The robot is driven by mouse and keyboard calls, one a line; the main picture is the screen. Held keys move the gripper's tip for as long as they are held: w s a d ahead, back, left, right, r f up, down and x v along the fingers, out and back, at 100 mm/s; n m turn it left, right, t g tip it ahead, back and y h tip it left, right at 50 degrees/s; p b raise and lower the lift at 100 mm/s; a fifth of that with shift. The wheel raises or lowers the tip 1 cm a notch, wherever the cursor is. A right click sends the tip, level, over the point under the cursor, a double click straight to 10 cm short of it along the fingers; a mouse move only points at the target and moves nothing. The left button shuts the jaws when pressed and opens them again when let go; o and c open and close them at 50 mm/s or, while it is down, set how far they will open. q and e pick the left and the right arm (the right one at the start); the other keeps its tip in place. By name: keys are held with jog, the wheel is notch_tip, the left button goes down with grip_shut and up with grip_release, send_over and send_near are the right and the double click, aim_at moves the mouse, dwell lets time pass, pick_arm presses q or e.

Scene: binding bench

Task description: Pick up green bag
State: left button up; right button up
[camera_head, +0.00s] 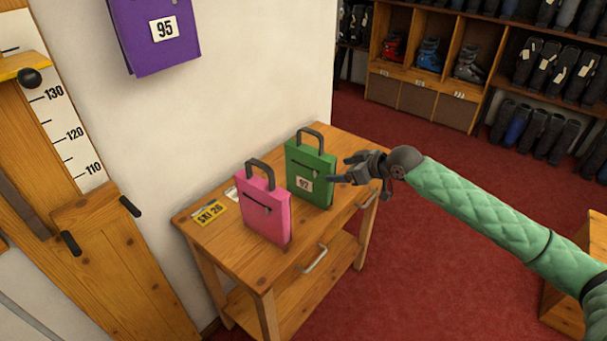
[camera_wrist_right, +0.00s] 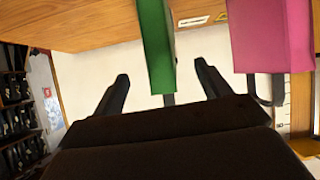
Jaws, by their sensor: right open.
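The green bag (camera_head: 310,173) stands upright on the wooden table, with a dark handle on top and a white tag marked 97 on its front. My right gripper (camera_head: 340,170) is beside the bag on its right, its fingertips close to the bag's edge. In the right wrist view the two fingers (camera_wrist_right: 162,85) are spread apart, with the green bag (camera_wrist_right: 155,45) showing between and beyond them. I cannot tell whether they touch it. The left gripper does not show.
A pink bag (camera_head: 264,212) stands on the table (camera_head: 228,243), left of the green bag; it also shows in the right wrist view (camera_wrist_right: 270,35). A yellow SKI 26 card (camera_head: 209,212) lies at the table's left. A purple bag (camera_head: 155,38) hangs above. Boot shelves (camera_head: 402,92) stand at the back.

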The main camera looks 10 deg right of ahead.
aim_at(331, 161)
jog(key=shift+w+a+r, duration=0.2)
jog(key=shift+a+r, duration=0.1)
jog(key=shift+r, duration=0.05)
jog(key=shift+a+r+t+y, duration=0.25)
jog(key=shift+r+t+y, duration=0.25)
jog(key=shift+r+y, duration=0.35)
jog(key=shift+w+a+r, duration=0.1)
jog(key=shift+r, duration=0.05)
jog(key=shift+w+a, duration=0.2)
jog(key=shift+w, duration=0.1)
jog(key=shift+p+x, duration=0.65)
jog(key=shift+x, duration=0.3)
jog(key=p+x, duration=0.1)
jog(key=x, duration=0.1)
jog(key=p+x, duration=0.2)
jog(key=shift+w+d, duration=0.15)
jog(key=shift+d, duration=0.2)
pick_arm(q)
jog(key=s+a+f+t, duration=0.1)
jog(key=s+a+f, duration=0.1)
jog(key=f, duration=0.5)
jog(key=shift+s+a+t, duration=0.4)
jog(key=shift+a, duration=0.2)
pick_arm(e)
jog(key=shift+w+a+f, duration=0.3)
jog(key=shift+w+f, duration=0.1)
jog(key=shift+f, duration=0.05)
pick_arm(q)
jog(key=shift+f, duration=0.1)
